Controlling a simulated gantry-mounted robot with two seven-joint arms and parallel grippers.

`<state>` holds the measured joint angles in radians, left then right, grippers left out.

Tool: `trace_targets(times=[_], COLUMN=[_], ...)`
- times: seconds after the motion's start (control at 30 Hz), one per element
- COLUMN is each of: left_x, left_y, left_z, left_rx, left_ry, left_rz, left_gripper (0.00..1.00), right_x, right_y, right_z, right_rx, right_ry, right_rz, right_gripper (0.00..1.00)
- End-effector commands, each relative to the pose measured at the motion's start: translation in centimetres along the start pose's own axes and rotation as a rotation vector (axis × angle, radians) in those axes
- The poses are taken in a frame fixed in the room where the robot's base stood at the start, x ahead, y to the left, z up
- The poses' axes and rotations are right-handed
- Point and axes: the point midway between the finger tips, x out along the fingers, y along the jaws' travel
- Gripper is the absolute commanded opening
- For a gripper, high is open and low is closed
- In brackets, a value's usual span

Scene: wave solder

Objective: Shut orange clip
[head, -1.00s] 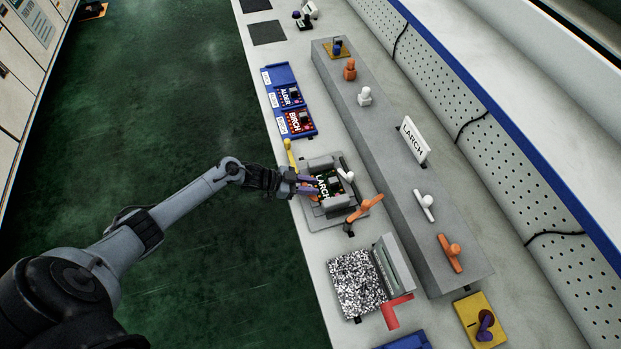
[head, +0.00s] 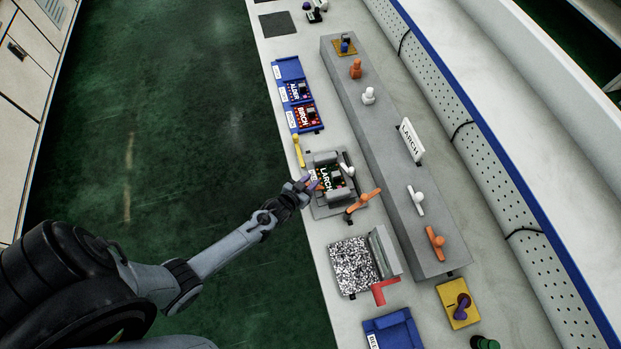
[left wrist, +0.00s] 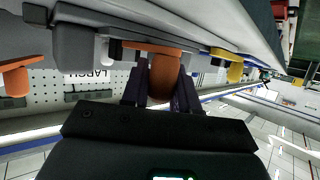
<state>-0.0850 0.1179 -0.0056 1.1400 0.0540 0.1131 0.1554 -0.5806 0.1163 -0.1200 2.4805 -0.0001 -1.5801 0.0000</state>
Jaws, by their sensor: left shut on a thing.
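In the left wrist view, an orange clip (left wrist: 158,48) shows as a flat bar with a rounded knob. My left gripper (left wrist: 163,88) has its purple fingers on both sides of that knob and is shut on it. In the head view, the left gripper (head: 308,184) is at the near-left side of a grey fixture (head: 322,212), and its fingers largely hide the clip. A green LARCH board (head: 326,178) sits in the fixture. Another orange lever (head: 364,200) stands angled at the fixture's right corner. My right gripper is not in view.
A yellow lever (head: 298,151) and a white lever (head: 347,170) are close to the fixture. A blue tray (head: 289,72) with red and blue boards lies beyond. A speckled panel (head: 352,266) lies nearer, and a long grey ledge (head: 392,170) runs along the right.

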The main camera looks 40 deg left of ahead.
Motion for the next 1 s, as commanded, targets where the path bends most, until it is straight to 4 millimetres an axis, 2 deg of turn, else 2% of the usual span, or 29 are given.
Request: trace_targets(times=[0.33, 0.83, 0.87, 1.0], left_x=[-0.26, -0.27, -0.27, -0.27], left_y=[0.19, 0.20, 0.21, 0.20], left_z=[0.19, 0.25, 0.26, 0.22], left_rx=[-0.051, -0.057, -0.057, -0.057], left_ry=[-0.001, -0.002, -0.002, -0.001], left_rz=[-0.120, -0.136, -0.136, -0.136], left_gripper=[0.00, 0.00, 0.30, 0.50], right_x=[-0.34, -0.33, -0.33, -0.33], right_y=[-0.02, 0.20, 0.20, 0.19], right_z=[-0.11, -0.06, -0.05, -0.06], right_rx=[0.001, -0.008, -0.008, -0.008], right_ry=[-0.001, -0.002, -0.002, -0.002], right_rz=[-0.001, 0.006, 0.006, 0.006], right_gripper=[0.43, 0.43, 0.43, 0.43])
